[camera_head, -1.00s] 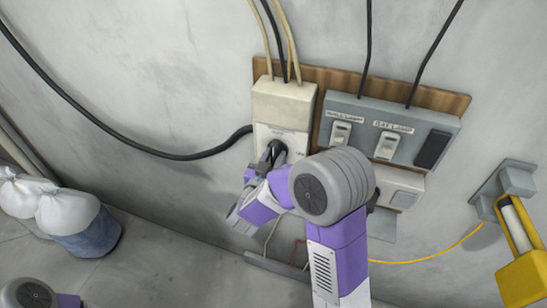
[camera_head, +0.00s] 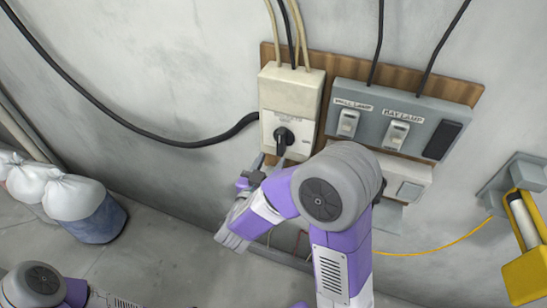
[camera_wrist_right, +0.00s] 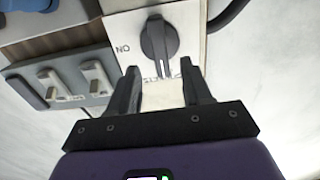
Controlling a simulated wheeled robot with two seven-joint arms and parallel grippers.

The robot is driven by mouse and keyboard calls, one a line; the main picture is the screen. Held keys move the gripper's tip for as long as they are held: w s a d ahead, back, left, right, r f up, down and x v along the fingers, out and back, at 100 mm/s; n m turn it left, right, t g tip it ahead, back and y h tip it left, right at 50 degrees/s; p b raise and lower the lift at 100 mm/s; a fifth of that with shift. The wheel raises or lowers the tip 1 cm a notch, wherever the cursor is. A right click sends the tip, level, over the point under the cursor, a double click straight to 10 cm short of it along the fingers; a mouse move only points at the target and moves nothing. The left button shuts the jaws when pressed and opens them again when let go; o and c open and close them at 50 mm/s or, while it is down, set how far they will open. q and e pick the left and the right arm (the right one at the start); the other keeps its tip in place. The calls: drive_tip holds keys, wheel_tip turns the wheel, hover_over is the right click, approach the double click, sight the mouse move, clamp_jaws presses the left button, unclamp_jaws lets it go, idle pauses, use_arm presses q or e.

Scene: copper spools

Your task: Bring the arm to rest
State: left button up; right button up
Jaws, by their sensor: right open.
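My right gripper (camera_head: 266,168) is open and empty, just below a black rotary knob (camera_head: 283,137) on a cream switch box (camera_head: 291,92). In the right wrist view the two fingers (camera_wrist_right: 160,88) stand apart, and the knob (camera_wrist_right: 158,42) shows beyond their tips, its white line pointing toward the gripper. My right arm (camera_head: 335,200) comes up from the bottom and bends left toward the box. My left arm (camera_head: 40,288) shows only in part at the bottom left; its gripper is not in view.
A grey panel (camera_head: 425,129) with two labelled lamp switches is right of the box, on a wooden board (camera_head: 455,90). A yellow device (camera_head: 525,270) hangs at the far right. Sacks (camera_head: 75,200) stand at left. Black and cream cables run along the wall.

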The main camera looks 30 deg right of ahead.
idle(0.4)
drive_tip(key=w+a+f+n+g+y+b, duration=0.15)
drive_tip(key=f+y, duration=0.25)
drive_tip(key=f, duration=0.6)
drive_tip(key=a+f+n+y+b, duration=0.2)
drive_tip(key=a+f+y+b, duration=0.1)
drive_tip(key=f, duration=0.7)
drive_tip(key=a+f+n+g+y+b, duration=0.15)
drive_tip(key=f+y, duration=0.25)
drive_tip(key=f, duration=0.6)
drive_tip(key=s+a+f+n+g+y+b, duration=0.1)
drive_tip(key=s+a+f+g+y+b, duration=0.1)
drive_tip(key=s+f, duration=0.7)
drive_tip(key=s+a+f+n+g+y+b, duration=0.1)
drive_tip(key=s+a+f+g+y+b, duration=0.2)
drive_tip(key=s+a+f+g, duration=0.3)
drive_tip(key=s+f+y, duration=0.1)
drive_tip(key=s+f, duration=0.3)
drive_tip(key=shift+a+y, duration=0.3)
drive_tip(key=shift+y, duration=0.1)
drive_tip(key=shift+w, duration=0.1)
drive_tip(key=shift+c, duration=0.6)
drive_tip(key=shift+d, duration=0.2)
